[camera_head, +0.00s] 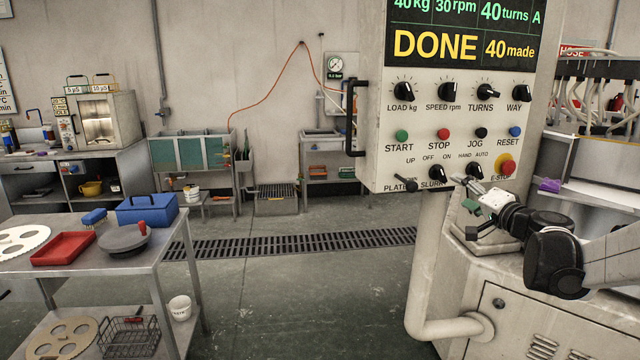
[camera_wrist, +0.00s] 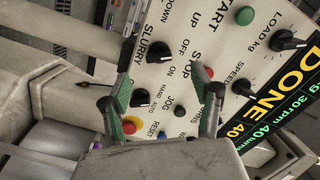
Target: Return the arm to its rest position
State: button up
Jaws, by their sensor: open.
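My gripper (camera_head: 472,208) is at the right of the head view, in front of the lower edge of the control panel (camera_head: 372,120), near the platen lever (camera_head: 405,186). In the wrist view my gripper (camera_wrist: 160,88) has its two green-padded fingers spread apart, with nothing between them but the panel face behind. Whether the fingers touch the panel cannot be told. The panel display (camera_head: 460,32) reads DONE and 40 made. My arm reaches in from the right edge of the head view.
The pale machine body (camera_head: 540,310) lies below my gripper, with a thick pipe (camera_head: 424,270) at its left. A red emergency stop (camera_head: 506,166) sits on the panel's lower right. A bench (camera_head: 110,262) with a blue toolbox (camera_head: 147,210) stands left. The floor between is open.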

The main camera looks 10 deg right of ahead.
jog(key=s+a+f+n+g+y, duration=0.1)
jog(key=s+a+f+n+g, duration=0.15)
jog(key=s+a, duration=0.55)
jog(key=s+a+f+n+g+y, duration=0.1)
jog(key=s+a+n+g, duration=0.3)
jog(key=a, duration=0.8)
jog(key=s+a+f+n+g+h, duration=0.1)
jog(key=s+f, duration=0.4)
jog(key=s, duration=0.6)
jog(key=s+a+f+n+g+h, duration=0.2)
jog(key=s+a+f+g+h, duration=0.1)
jog(key=s, duration=0.8)
jog(key=shift+s+f, duration=0.25)
jog(key=shift+f, duration=0.6)
jog(key=shift+n, duration=0.25)
